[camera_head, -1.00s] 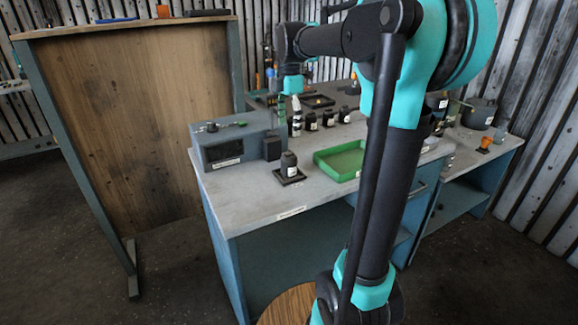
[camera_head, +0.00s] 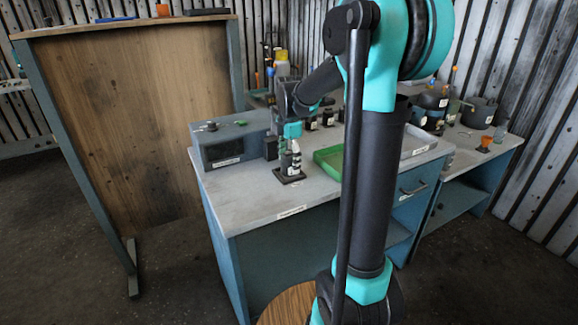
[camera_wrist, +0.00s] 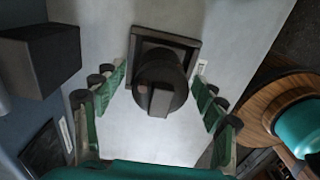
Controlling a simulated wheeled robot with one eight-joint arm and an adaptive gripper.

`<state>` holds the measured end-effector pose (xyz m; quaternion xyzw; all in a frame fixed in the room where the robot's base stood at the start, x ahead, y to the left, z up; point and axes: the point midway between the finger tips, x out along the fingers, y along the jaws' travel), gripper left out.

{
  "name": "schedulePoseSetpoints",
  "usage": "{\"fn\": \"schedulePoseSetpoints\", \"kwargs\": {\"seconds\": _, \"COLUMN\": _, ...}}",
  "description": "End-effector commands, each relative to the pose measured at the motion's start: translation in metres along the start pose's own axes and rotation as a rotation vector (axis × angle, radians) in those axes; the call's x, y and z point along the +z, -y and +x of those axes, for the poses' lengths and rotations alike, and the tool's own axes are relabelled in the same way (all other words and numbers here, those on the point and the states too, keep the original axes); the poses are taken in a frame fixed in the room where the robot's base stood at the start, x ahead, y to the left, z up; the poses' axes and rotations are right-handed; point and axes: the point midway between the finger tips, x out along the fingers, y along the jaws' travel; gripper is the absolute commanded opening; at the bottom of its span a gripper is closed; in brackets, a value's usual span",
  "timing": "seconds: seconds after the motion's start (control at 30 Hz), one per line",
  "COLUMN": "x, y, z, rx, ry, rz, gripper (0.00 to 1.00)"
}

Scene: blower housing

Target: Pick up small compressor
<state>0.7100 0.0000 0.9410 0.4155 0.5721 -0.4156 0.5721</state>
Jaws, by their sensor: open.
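The small compressor, a dark rounded body on a square black base, stands upright on the bench in the head view (camera_head: 287,164). In the wrist view the compressor (camera_wrist: 163,80) shows from above, with a raised block on top, in the gap between my green fingers. My gripper (camera_wrist: 160,82) is open, with one finger on each side and pale bench showing between each finger and the compressor. In the head view my gripper (camera_head: 290,154) points down over the compressor and partly hides it. I cannot tell the exact height of the fingertips.
A grey-blue machine box (camera_head: 228,144) stands close left of the compressor. A green tray (camera_head: 328,160) lies to its right. Several dark small items (camera_head: 312,125) stand behind. The bench front edge has a label (camera_head: 291,212); bare bench lies in front.

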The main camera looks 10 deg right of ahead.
Motion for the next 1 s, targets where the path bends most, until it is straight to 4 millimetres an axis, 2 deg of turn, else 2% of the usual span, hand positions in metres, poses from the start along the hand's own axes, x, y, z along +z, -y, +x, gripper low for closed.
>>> {"fn": "schedulePoseSetpoints", "kwargs": {"seconds": 0.1, "x": 0.0, "y": 0.0003, "z": 0.0088, "rx": 0.0, "ry": 0.0, "rz": 0.0, "gripper": 0.71}}
{"fn": "schedulePoseSetpoints", "kwargs": {"seconds": 0.37, "x": -0.0001, "y": 0.0004, "z": 0.0102, "rx": 0.0, "ry": 0.0, "rz": 0.0, "gripper": 0.7}}
{"fn": "schedulePoseSetpoints", "kwargs": {"seconds": 0.9, "x": -0.0001, "y": 0.0003, "z": 0.01, "rx": 0.0, "ry": 0.0, "rz": 0.0, "gripper": 0.03}}
{"fn": "schedulePoseSetpoints", "kwargs": {"seconds": 1.0, "x": -0.0001, "y": 0.0004, "z": 0.0097, "rx": 0.0, "ry": 0.0, "rz": 0.0, "gripper": 0.0}}
